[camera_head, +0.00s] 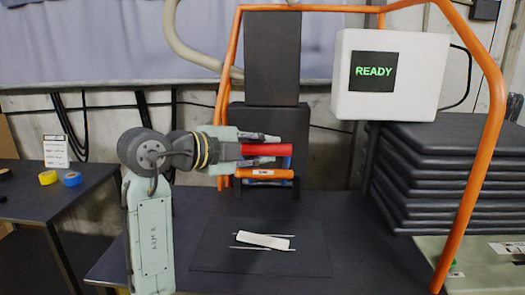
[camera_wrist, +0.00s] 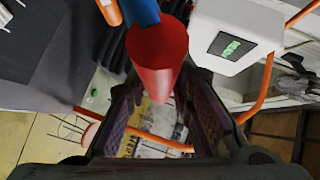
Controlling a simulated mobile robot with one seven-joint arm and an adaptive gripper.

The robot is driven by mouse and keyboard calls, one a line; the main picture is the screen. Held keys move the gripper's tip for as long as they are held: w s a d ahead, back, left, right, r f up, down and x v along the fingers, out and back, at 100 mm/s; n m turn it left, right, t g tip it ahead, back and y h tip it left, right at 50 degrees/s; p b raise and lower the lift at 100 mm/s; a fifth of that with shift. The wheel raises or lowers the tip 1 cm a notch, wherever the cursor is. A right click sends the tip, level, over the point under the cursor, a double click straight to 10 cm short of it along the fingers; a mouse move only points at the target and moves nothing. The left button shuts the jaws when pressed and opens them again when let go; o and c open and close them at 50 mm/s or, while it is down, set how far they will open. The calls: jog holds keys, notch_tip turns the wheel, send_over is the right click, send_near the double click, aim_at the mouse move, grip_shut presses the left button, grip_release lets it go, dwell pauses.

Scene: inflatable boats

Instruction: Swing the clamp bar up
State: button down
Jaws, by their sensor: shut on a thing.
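A red cylindrical grip (camera_head: 262,149) lies level in front of the dark upright block; I take it as the handle of the clamp bar. In the wrist view the red grip (camera_wrist: 157,62) shows its round end, with a blue bar (camera_wrist: 141,12) running on from it. My gripper (camera_head: 270,151) reaches in from the left and is shut on the red grip. In the wrist view the dark fingers of my gripper (camera_wrist: 165,95) lie on both sides of it. The far end of the bar and its pivot are hidden.
A short orange piece with a label (camera_head: 263,173) sits just below the grip. An orange tube frame (camera_head: 492,100) arches around the station. A white box with a READY screen (camera_head: 373,71) hangs at right, above stacked dark slabs (camera_head: 440,150). A white strip (camera_head: 262,241) lies on the table mat (camera_head: 220,258).

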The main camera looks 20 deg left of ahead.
jog(key=shift+w+a+r+t, duration=0.15)
jog(key=shift+r+t, duration=0.15)
jog(key=shift+r, duration=0.15)
jog(key=c, duration=1.8)
grip_release()
jog(key=o, duration=0.4)
jog(key=shift+f, duration=0.15)
jog(key=v, duration=1.1)
jog(key=shift+s+a, duration=0.2)
jog(key=shift+s, duration=0.15)
